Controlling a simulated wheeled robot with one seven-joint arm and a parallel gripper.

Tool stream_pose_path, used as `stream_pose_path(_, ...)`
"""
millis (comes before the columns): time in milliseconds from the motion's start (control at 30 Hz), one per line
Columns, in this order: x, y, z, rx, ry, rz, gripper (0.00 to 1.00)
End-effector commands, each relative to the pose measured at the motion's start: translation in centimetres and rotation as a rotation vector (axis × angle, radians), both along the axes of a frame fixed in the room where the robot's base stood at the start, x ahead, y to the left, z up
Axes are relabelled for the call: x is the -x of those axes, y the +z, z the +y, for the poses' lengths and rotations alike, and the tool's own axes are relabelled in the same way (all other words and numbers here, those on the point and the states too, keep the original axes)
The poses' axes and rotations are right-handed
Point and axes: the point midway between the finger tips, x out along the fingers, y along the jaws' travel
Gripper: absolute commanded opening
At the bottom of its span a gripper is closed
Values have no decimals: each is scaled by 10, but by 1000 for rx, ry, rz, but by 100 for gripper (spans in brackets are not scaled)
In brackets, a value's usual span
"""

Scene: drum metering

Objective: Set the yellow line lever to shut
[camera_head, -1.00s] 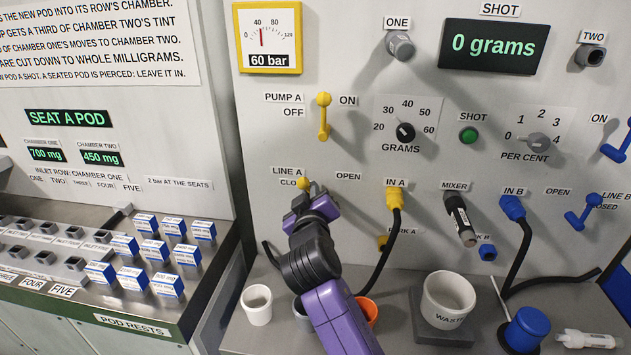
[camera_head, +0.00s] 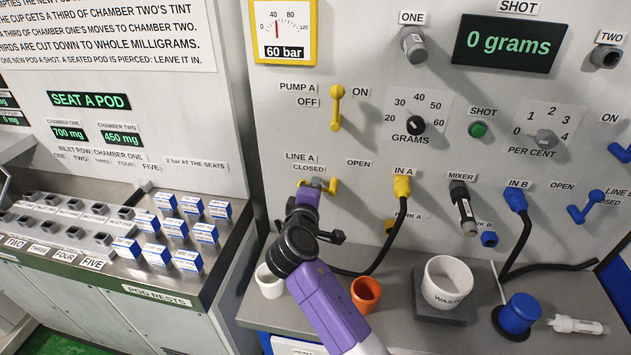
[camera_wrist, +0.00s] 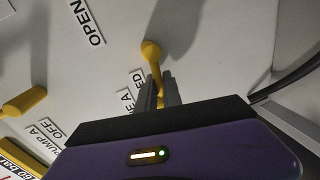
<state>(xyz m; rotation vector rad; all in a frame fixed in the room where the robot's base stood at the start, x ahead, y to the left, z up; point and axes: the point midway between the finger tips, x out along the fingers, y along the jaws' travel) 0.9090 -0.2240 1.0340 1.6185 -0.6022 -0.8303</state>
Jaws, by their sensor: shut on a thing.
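The yellow line lever (camera_head: 333,185) sits on the panel below the LINE A label, near the CLOSED mark (camera_head: 308,168); the OPEN mark (camera_head: 358,163) is to its right. My gripper (camera_head: 312,185) is at the lever, with its fingers closed around part of it. In the wrist view the lever's rounded yellow end (camera_wrist: 151,50) sticks out beyond the fingertips (camera_wrist: 159,90), and a yellow strip shows between them. The fingers hide part of the lever, so I cannot tell its exact angle.
The yellow pump A lever (camera_head: 336,105) is above. The yellow IN A plug (camera_head: 402,187) and its black hose are to the right. Below stand a white cup (camera_head: 269,283), an orange cup (camera_head: 366,290) and the waste pot (camera_head: 446,283). Boxed pods (camera_head: 187,258) are at left.

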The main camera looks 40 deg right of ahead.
Motion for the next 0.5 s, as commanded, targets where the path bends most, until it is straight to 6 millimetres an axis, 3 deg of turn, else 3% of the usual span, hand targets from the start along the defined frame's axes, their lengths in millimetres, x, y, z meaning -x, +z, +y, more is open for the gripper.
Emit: stream_pose_path(500,0,-6,1,64,2,85,0)
